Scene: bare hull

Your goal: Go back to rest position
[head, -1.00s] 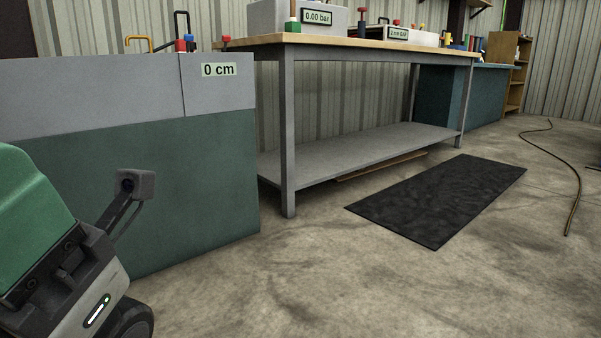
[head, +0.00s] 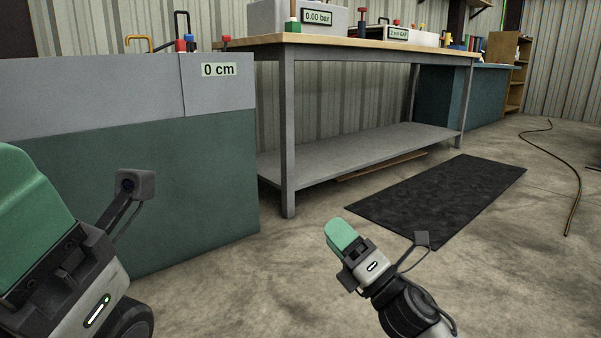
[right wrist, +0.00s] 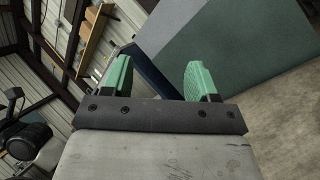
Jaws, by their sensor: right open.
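My right gripper (head: 340,234) shows at the lower middle of the head view, with green fingers pointing up and left over bare floor. It also shows in the right wrist view (right wrist: 160,78), where its two green fingers stand apart with nothing between them. My left gripper (head: 28,205) is large and close at the left edge of the head view. Its green finger part is cut off by the frame, so whether it is open or shut is hidden.
A grey and green cabinet (head: 185,170) marked "0 cm" stands beside my left gripper. A workbench (head: 289,135) with a lower shelf is behind it. A black mat (head: 440,203) lies on the concrete floor, and a cable (head: 575,195) lies far right.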

